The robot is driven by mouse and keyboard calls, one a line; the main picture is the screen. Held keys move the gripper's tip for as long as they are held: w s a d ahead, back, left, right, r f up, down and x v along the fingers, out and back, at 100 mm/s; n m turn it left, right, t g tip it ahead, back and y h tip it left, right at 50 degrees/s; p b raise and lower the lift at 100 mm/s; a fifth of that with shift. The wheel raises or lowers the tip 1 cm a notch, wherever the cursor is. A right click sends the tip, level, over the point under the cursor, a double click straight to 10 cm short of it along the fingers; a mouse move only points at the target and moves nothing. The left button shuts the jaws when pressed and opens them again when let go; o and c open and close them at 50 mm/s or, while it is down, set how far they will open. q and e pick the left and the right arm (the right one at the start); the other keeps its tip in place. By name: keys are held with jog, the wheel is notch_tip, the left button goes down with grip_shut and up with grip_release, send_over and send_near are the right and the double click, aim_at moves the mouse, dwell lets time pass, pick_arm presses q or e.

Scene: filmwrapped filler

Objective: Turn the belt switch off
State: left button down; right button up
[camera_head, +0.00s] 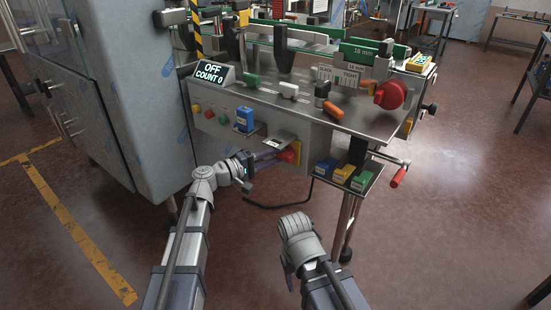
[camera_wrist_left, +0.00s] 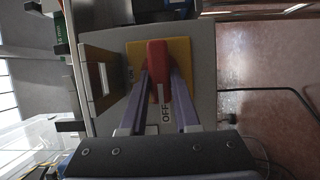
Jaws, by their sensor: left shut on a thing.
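The belt switch (camera_head: 290,154) is a red handle on a yellow plate, low on the front of the grey machine. The fingers hide part of the handle.
A display (camera_head: 210,73) on the machine reads "OFF" and "COUNT 0". A small bracket with a white label (camera_head: 273,143) juts out just above my left fingers. Blue, yellow and green boxes (camera_head: 343,173) stand on a low shelf to the right, near a red crank handle (camera_head: 398,177).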

dwell(0.5)
pick_arm(q)
jog(key=c, duration=0.6)
grip_release()
jog(key=shift+c, duration=0.2)
jog(key=v, duration=0.7)
jog(key=shift+s+a, duration=0.25)
jog(key=shift+a, duration=0.05)
